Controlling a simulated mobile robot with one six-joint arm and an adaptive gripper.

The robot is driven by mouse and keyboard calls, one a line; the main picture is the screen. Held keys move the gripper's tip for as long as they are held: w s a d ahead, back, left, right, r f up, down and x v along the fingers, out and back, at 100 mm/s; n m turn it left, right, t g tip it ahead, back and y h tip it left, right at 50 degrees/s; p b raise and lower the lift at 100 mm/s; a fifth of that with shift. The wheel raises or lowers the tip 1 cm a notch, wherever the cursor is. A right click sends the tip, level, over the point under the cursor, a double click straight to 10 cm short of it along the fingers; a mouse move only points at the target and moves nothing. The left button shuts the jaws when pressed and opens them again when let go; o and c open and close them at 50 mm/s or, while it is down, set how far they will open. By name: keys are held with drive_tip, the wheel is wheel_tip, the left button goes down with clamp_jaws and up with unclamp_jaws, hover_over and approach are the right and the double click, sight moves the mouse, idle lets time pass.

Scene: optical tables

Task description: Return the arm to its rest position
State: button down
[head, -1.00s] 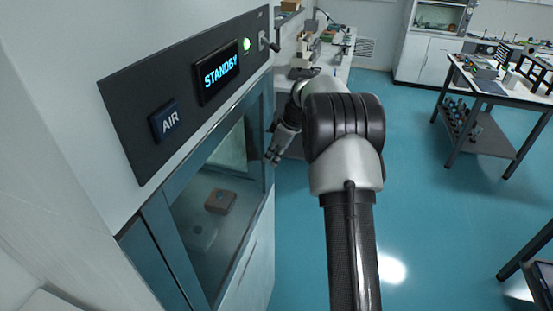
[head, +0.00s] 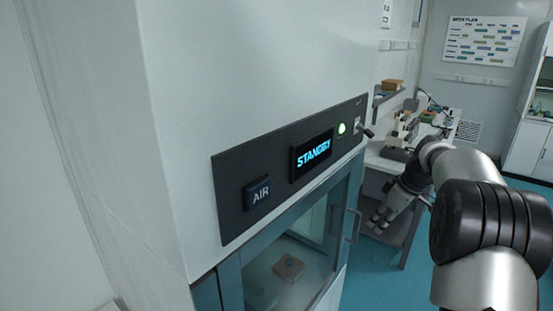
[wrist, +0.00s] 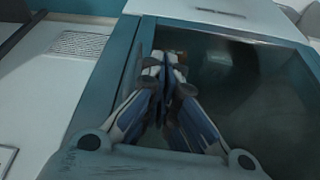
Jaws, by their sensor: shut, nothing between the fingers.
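My arm comes in from the lower right of the head view. My gripper (head: 377,222) hangs at its end, in front of the cabinet's glass door and handle, with its fingers pointing down. In the wrist view my gripper (wrist: 162,88) has its fingers together and nothing between them. Behind the fingers in the wrist view is the teal door frame with a dark window (wrist: 245,95). I cannot tell the exact gap between the fingertips and the door.
The cabinet panel (head: 230,203) has an AIR button (head: 257,193), a STANDBY display (head: 312,153) and a lit green lamp (head: 341,128). A brown block (head: 288,268) lies behind the glass. A bench (head: 398,168) with instruments stands behind my arm. Teal floor shows at right.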

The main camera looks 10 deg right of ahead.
drive_tip(key=s+a+r+m+h+b, duration=0.15)
drive_tip(key=s+a+r, duration=0.25)
drive_tip(key=s+a, duration=0.4)
drive_tip(key=s+a+r+m+b, duration=0.15)
drive_tip(key=s+a+r, duration=0.25)
drive_tip(key=s+a, duration=0.45)
drive_tip(key=s+a+f+m+b, duration=0.1)
drive_tip(key=s+a+f+m, duration=0.1)
drive_tip(key=s, duration=0.7)
drive_tip(key=s+a+f+m+t+h, duration=0.1)
drive_tip(key=s+a+f, duration=0.4)
drive_tip(key=s, duration=0.5)
drive_tip(key=shift+f+m+b, duration=0.35)
drive_tip(key=shift+f+m, duration=0.35)
